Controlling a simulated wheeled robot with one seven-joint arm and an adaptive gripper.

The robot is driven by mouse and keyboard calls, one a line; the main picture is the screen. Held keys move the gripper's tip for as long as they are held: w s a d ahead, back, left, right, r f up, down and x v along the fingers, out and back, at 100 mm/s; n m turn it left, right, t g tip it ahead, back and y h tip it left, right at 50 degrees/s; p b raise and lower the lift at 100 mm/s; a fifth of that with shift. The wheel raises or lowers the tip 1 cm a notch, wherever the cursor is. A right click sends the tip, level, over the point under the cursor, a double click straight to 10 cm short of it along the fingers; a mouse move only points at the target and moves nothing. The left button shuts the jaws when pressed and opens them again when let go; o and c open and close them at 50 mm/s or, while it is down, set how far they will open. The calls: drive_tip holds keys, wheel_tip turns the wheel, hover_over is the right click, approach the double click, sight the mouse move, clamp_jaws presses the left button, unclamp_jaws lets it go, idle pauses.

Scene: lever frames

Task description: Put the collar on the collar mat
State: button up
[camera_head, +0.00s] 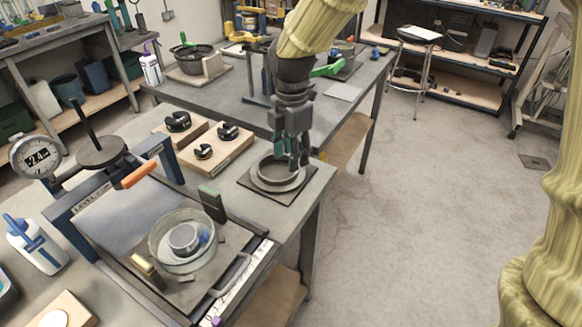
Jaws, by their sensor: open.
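A wide grey ring, which looks like the collar (263,178), lies flat on a dark square mat (285,200), which looks like the collar mat. The mat is at the front right corner of the workbench. My gripper (298,160) points down at the ring's back right side, with its fingertips at or just over the rim. It is open, and I see nothing held in it. Its fingers hide part of the ring's far right edge. I cannot tell whether they touch the ring.
Left of the mat, a wooden block (222,158) holds black fittings. A lever frame (165,160) with a dial gauge (36,156) and orange handle (139,175) stands further left. In front is a glass dish (160,252) with a smaller grey ring inside. Open floor lies right.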

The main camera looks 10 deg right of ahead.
drive_tip(key=shift+r, duration=2.1)
